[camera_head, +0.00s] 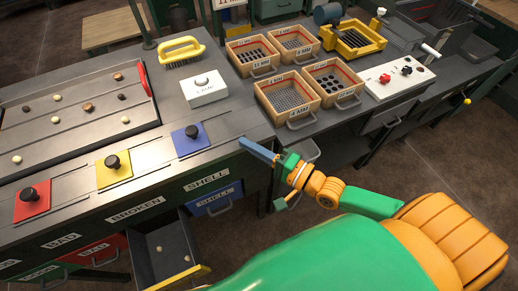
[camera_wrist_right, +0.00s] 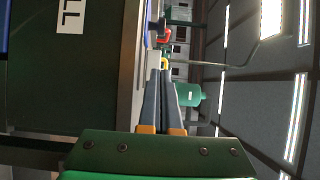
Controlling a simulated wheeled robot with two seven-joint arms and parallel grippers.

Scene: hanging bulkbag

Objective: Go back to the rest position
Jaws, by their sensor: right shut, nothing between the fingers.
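My right gripper (camera_head: 243,142) is beside the front edge of the workbench, close to the SHELL label (camera_head: 206,181). Its grey-blue fingers point left and up in the head view. In the right wrist view its two fingers (camera_wrist_right: 166,75) lie together, shut with nothing between them. My green and orange right arm (camera_head: 300,250) fills the lower right of the head view. My left gripper does not show in either view.
A drawer (camera_head: 165,250) stands open below. Floor at right is clear.

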